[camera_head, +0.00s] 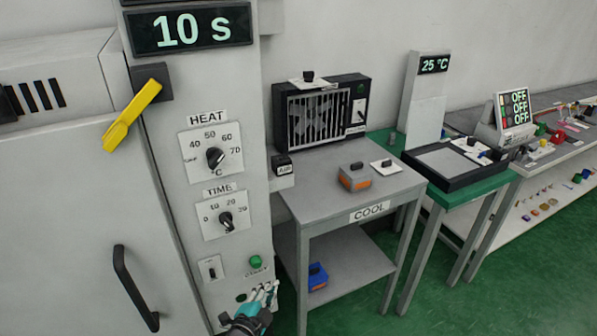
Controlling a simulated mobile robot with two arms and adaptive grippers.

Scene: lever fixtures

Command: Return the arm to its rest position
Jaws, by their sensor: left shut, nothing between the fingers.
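My left gripper (267,293) shows low in the head view, at the bottom of the grey control column. It is shut and empty, just below the green START button (256,262). A gap to the button cannot be judged from this one view. My right gripper is not in view. The yellow lever (132,115) is on the column's upper left, tilted down to the left. The HEAT knob (215,157) and TIME knob (226,220) sit on the column's front. The display (191,29) above reads 10 s.
A grey COOL table (330,190) stands right of the column, with a fan unit (322,112) and a grey-orange block (354,177). A blue block (317,276) is on its lower shelf. A black-framed tray (455,165) stands further right. Green floor is open at lower right.

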